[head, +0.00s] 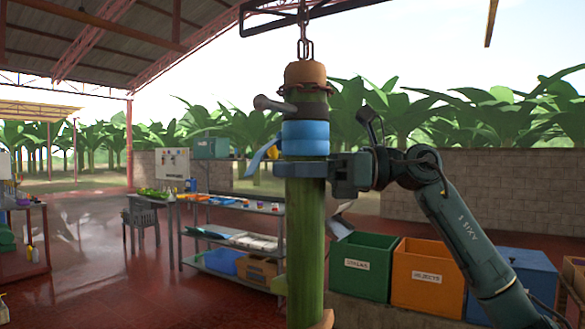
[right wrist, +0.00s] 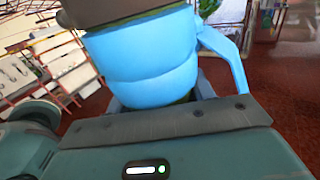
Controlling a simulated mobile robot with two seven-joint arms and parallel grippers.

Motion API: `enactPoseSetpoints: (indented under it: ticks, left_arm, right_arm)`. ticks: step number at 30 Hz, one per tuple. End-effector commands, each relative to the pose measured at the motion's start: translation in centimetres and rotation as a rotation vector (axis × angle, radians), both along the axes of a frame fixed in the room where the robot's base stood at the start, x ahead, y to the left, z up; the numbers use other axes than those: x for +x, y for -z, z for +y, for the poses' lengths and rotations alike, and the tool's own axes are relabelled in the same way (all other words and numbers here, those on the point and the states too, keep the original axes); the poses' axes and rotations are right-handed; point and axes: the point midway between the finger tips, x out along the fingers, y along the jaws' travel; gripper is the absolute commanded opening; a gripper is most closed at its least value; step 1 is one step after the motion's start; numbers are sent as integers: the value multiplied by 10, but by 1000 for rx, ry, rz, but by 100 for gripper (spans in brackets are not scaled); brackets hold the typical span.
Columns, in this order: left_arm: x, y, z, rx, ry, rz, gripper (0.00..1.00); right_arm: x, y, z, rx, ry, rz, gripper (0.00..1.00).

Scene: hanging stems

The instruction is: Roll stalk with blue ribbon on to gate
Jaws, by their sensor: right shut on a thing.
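A thick green stalk (head: 305,240) hangs upright from a chain (head: 304,30) in the middle of the head view. A blue ribbon (head: 305,138) is wrapped around its upper part, with a loose tail at the left. The ribbon also fills the middle of the right wrist view (right wrist: 150,65). My right gripper (head: 308,170) comes in from the right and is shut on the stalk just below the ribbon. The gate cannot be made out. My left gripper is not in view.
A green bin (head: 362,267), an orange bin (head: 428,278) and a blue bin (head: 525,268) stand at the right behind my arm. A metal shelf table (head: 235,240) stands behind the stalk at the left. The red floor (head: 110,270) at the left has free room. An overhead rail (head: 270,10) runs above.

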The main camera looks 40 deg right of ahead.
Motion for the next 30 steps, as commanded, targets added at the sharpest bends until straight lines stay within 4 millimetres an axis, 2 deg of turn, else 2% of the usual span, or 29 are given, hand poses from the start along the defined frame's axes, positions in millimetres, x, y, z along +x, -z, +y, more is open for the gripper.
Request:
enactPoseSetpoints:
  ticks: [2, 3, 9, 20, 26, 30]
  left_arm:
    - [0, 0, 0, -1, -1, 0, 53]
    - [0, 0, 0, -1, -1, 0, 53]
    - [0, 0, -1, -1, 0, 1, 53]
    - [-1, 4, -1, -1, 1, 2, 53]
    - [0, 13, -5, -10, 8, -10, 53]
    - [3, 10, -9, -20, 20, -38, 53]
  right_arm:
    - [0, 0, 0, 0, -1, 0, 12]
    - [0, 0, 0, 0, -1, 0, 56]
    - [0, 0, 0, 1, -1, -1, 72]
    - [-3, 1, -6, 1, 1, 0, 73]
    - [-22, 4, -36, 1, 5, 0, 73]
    - [-41, 4, -63, 2, 5, -2, 73]
